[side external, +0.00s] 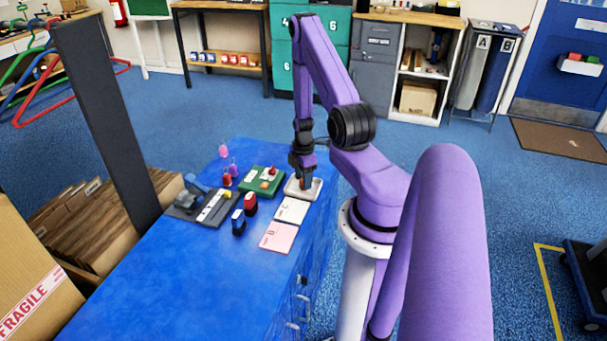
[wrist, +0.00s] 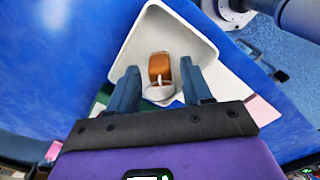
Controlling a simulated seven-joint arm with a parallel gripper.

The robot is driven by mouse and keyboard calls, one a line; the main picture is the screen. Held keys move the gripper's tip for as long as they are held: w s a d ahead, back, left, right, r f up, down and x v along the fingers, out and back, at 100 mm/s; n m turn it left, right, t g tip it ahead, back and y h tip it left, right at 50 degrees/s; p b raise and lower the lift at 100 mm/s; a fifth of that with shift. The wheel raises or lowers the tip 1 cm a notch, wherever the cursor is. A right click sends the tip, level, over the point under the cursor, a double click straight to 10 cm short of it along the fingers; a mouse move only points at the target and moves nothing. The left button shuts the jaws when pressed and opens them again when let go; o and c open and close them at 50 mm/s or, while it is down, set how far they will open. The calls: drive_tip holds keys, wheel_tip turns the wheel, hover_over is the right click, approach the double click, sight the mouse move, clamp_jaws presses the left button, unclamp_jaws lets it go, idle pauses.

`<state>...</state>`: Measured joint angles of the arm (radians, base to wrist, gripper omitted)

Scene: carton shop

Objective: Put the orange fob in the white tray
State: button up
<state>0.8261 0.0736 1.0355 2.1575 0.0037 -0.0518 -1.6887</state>
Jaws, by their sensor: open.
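The white tray (side external: 315,187) sits near the right edge of the blue table, and its pale rim and floor fill the middle of the wrist view (wrist: 140,32). The orange fob (wrist: 160,66) shows inside the tray's outline, with a pale ring at its lower end. I cannot tell whether it rests on the tray floor. My gripper (wrist: 159,76) is open, pointing down at the tray, with one finger on each side of the fob. The fingers look apart from it. In the side view my gripper (side external: 304,184) is low over the tray and mostly hides the fob.
A green tray (side external: 258,188) with small items stands left of the white tray. A cream pad (side external: 292,210) and a pink pad (side external: 278,237) lie in front. Red (side external: 250,203) and navy (side external: 238,222) stamp-like objects stand nearby. The table's near part is clear.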

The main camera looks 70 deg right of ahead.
wheel_tip(320, 180, up, 12)
drive_tip(key=w+a+r+n, duration=0.1)
drive_tip(key=w+a+r, duration=0.35)
drive_tip(key=a, duration=0.55)
drive_tip(key=w+a+r+n, duration=0.1)
drive_tip(key=w+a+r, duration=0.3)
drive_tip(key=a, duration=0.7)
drive_tip(key=s+a+r, duration=0.6)
drive_tip(key=s+a, duration=0.2)
drive_tip(key=a, duration=0.4)
drive_tip(key=s+a+r, duration=0.1)
drive_tip(key=s+a, duration=0.1)
drive_tip(key=s, duration=0.3)
drive_tip(key=s+a+r+n, duration=0.1)
drive_tip(key=s+r, duration=0.1)
drive_tip(key=s, duration=0.3)
drive_tip(key=shift+s+a+n, duration=0.25)
drive_tip(key=shift+a+n, duration=0.05)
drive_tip(key=shift+a, duration=0.1)
